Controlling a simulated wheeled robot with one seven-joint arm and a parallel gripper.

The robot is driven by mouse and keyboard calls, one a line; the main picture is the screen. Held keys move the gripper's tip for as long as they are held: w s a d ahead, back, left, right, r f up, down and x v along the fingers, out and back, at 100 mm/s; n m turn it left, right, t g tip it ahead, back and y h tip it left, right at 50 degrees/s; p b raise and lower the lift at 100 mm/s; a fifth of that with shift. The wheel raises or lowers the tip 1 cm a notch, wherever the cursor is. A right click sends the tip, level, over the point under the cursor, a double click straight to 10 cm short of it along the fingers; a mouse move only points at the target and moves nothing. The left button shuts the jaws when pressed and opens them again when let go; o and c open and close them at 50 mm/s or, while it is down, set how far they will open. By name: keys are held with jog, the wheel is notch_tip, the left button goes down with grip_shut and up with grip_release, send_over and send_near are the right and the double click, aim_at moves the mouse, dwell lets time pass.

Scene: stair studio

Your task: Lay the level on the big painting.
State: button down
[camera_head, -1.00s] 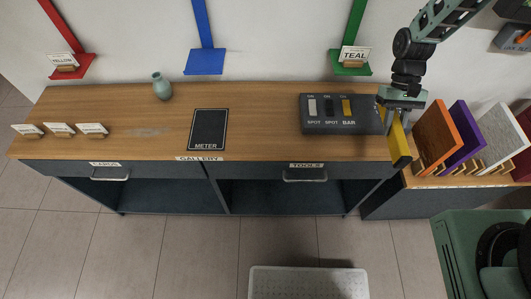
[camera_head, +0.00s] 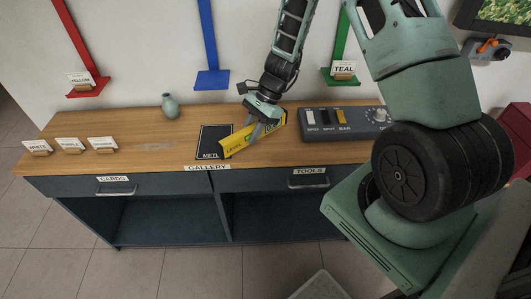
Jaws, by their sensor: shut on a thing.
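The yellow level (camera_head: 236,142), with "LEVEL" lettered on its side, is held in my gripper (camera_head: 262,122). My gripper is shut on it near its upper right part. A framed green and yellow picture (camera_head: 502,10) is cut off at the top right corner. I cannot tell whether it is the big painting.
The wooden-topped cabinet (camera_head: 140,157) bears cards at the left, a teal vase (camera_head: 170,106) at the back, and a dark switch panel (camera_head: 340,122) right of my gripper. Red, blue and green shelves (camera_head: 212,79) are on the wall. My arm hides much of the right side.

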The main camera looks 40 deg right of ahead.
aim_at(260, 152)
jog(key=d+m+t, duration=0.1)
jog(key=m, duration=0.1)
jog(key=d+m+t, duration=0.1)
jog(key=d+m, duration=0.1)
jog(key=d+r+m+t, duration=0.1)
jog(key=m, duration=0.1)
jog(key=shift+d+h, duration=0.25)
jog(key=shift+h, duration=0.15)
jog(key=shift+d+r+m+t, duration=0.1)
jog(key=shift+d+m+t, duration=0.35)
jog(key=shift+m, duration=0.15)
notch_tip(260, 152, down, 10)
jog(key=shift+r+b, duration=0.15)
jog(key=shift+b, duration=0.35)
jog(key=shift+f+b, duration=0.25)
jog(key=shift+b, duration=0.15)
jog(key=c, duration=1.2)
grip_release()
jog(key=shift+r, duration=0.1)
jog(key=shift+r+p, duration=0.1)
jog(key=shift+p, duration=0.45)
